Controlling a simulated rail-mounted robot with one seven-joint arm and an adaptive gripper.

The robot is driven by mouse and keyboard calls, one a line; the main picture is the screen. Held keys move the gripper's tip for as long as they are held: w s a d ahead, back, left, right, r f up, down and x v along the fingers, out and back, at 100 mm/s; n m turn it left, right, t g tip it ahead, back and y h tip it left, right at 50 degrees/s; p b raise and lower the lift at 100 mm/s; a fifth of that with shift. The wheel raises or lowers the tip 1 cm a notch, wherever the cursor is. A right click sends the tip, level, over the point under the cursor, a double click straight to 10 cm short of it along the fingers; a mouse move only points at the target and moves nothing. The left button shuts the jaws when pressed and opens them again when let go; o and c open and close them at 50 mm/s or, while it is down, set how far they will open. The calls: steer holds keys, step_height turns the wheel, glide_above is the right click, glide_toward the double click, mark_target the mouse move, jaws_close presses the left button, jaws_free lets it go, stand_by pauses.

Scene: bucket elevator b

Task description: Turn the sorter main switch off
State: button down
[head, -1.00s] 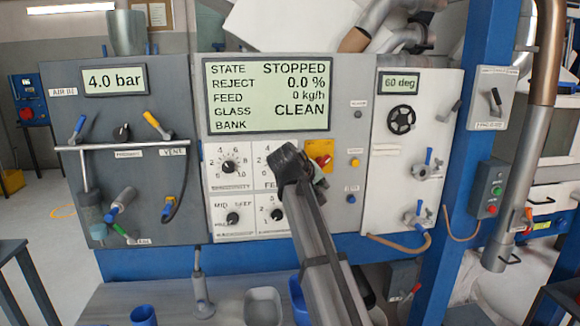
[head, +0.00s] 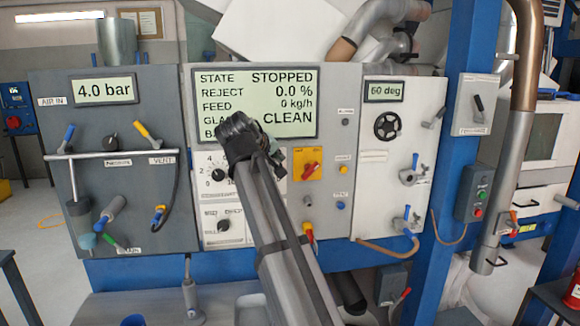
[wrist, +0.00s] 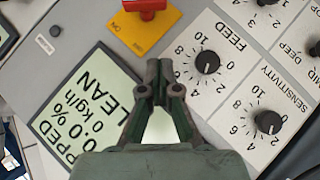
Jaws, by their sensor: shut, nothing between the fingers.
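A red rotary handle on a yellow plate (head: 308,165) is on the sorter panel, right of and below the display. I take it for the main switch. In the head view the handle sits at a slant. In the wrist view the red handle (wrist: 146,7) is at the top edge, partly cut off, and "ON" reads upside down on its yellow plate (wrist: 138,34). My gripper (head: 236,126) is in front of the display's lower edge, left of the switch and apart from it. Its fingers (wrist: 161,66) are shut and empty, between the display and the FEED knob.
The display (head: 254,103) reads STOPPED. The FEED knob (wrist: 207,62) and SENSITIVITY knob (wrist: 268,121) are close to my fingers. A yellow button (head: 344,169) is right of the switch. A grey box with a black lever (head: 478,103) is on the blue post. My arm hides some lower knobs.

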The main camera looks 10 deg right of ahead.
mark_target(304, 174)
steer(key=shift+s+d+f+p+x, duration=0.3)
steer(key=shift+p+x, duration=0.3)
steer(key=shift+x, duration=1.5)
steer(key=shift+s+d+f+p+x, duration=0.3)
steer(key=shift+p+x, duration=0.35)
steer(key=shift+x, duration=1.4)
steer(key=shift+s+d+f+p+x, duration=0.15)
steer(key=shift+s+p+x, duration=0.35)
steer(key=shift+x, duration=1.6)
steer(key=shift+w, duration=0.1)
steer(key=shift+d, duration=0.15)
